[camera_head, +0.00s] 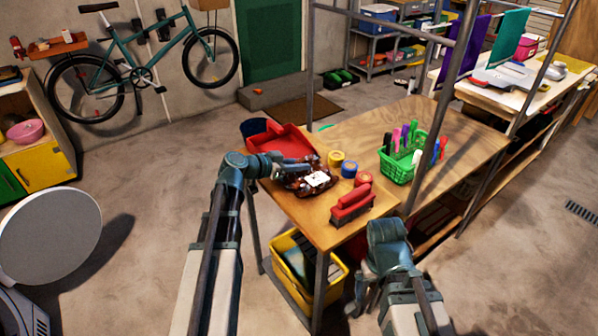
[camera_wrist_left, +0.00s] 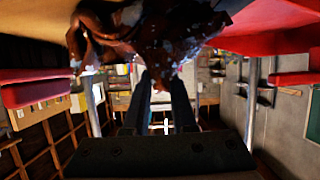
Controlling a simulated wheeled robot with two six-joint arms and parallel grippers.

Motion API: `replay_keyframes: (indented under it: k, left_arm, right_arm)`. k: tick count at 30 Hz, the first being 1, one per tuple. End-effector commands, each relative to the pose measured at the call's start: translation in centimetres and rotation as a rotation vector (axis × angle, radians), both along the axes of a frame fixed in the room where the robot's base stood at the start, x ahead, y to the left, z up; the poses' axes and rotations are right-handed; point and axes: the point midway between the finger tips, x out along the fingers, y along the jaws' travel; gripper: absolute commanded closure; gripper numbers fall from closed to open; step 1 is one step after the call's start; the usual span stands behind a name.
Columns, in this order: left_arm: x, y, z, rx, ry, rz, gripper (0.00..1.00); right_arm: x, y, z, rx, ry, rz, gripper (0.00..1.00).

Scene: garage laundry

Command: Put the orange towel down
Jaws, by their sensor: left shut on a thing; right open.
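No towel of plain orange shows. A dark reddish-brown crumpled thing with a white patch (camera_head: 312,182) is at the left edge of the wooden table (camera_head: 330,228). My left gripper (camera_head: 302,168) is shut on it. In the left wrist view the same brown, shiny bundle (camera_wrist_left: 150,35) is at the fingertips. I cannot tell whether it is the towel, or whether it rests fully on the table. My right gripper (camera_head: 362,300) is open and empty, low in front of the table.
A red tray (camera_head: 280,143) lies behind the bundle. Yellow, blue and red rolls (camera_head: 349,169), a red-handled tool (camera_head: 351,203) and a green basket of pens (camera_head: 400,165) stand to its right. A metal post (camera_head: 440,120) rises by the table. A yellow crate (camera_head: 290,262) is below.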

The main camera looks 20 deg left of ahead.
Motion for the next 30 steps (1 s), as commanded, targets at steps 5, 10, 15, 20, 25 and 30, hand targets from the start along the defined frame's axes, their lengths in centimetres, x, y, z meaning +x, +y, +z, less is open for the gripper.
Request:
replay_keyframes:
  k: [5,10,15,20,25,30]
  left_arm:
    - [0.0,0.0,0.0,-0.001,0.0,0.0,1.0]
    - [0.0,0.0,-0.3,-0.001,0.0,0.0,1.0]
    - [0.0,0.0,-0.3,0.0,0.0,0.0,0.56]
    - [0.0,0.0,-0.3,0.0,0.0,0.0,0.45]
    - [0.0,0.0,-0.3,0.0,0.0,0.0,0.45]
    - [-0.8,0.5,0.6,0.0,0.0,0.001,0.45]
  right_arm:
    - [0.0,0.0,0.0,0.0,0.0,0.0,0.0]
    - [0.0,0.0,-0.3,0.0,0.0,0.0,0.0]
    - [0.0,0.0,-0.3,0.0,0.0,0.0,0.0]
    - [0.0,0.0,-0.3,0.0,0.0,0.0,0.0]
    - [0.0,0.0,-0.3,0.0,0.0,0.0,0.0]
    - [0.0,0.0,0.6,0.0,0.0,0.0,0.0]
